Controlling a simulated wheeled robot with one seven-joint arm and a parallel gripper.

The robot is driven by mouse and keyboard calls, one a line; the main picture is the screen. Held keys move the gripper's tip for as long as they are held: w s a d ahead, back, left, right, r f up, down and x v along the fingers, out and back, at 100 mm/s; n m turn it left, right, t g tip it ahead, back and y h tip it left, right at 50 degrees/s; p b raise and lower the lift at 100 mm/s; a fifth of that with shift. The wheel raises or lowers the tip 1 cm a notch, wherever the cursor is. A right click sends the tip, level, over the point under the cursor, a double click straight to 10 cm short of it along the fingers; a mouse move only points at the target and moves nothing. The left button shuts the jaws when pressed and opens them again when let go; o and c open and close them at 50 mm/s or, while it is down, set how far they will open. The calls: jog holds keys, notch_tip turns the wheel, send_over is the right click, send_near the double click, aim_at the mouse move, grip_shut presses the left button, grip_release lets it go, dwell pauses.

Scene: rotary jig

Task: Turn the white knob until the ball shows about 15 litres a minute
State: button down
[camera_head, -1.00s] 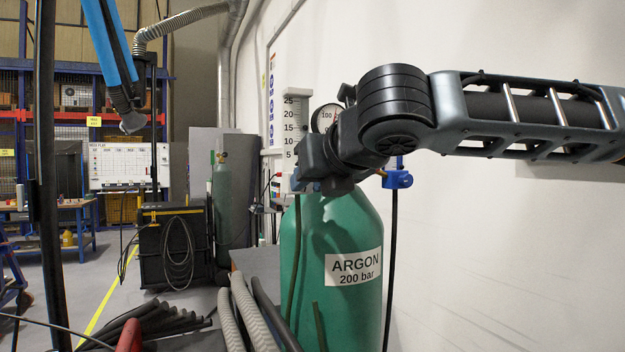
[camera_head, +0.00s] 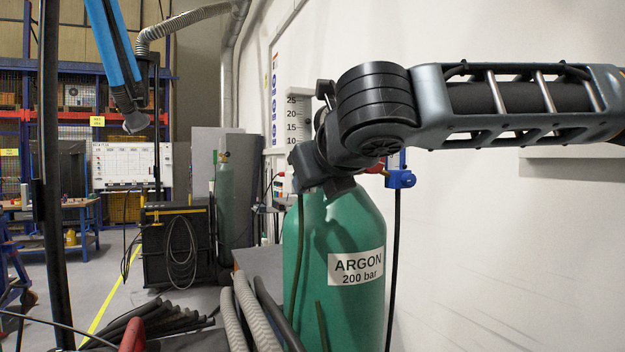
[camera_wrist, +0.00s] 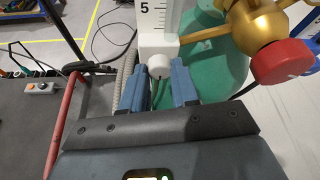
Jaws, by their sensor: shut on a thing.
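The white knob (camera_wrist: 158,66) sits at the foot of the white flow tube in the wrist view. My gripper (camera_wrist: 158,78) is shut on it, with one blue finger on each side. The flow tube's scale (camera_head: 296,115) shows in the head view with marks from 25 down to 10; its lower part is hidden behind my wrist. In the wrist view only the mark 5 (camera_wrist: 145,6) and the tube's lower end show. I cannot make out the ball in either view.
A green argon cylinder (camera_head: 355,230) stands below my gripper. A brass regulator body (camera_wrist: 250,28) with a red knob (camera_wrist: 283,62) is close on the right in the wrist view. A blue fitting (camera_head: 400,179) with a black hose hangs by the wall. Hoses (camera_head: 258,310) lie in front.

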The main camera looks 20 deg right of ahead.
jog(key=c, duration=0.9)
grip_release()
jog(key=shift+f, duration=0.1)
jog(key=shift+o, duration=0.2)
jog(key=b+v, duration=0.1)
jog(key=v, duration=0.6)
jog(key=shift+s, duration=0.35)
jog(key=shift+s, duration=0.1)
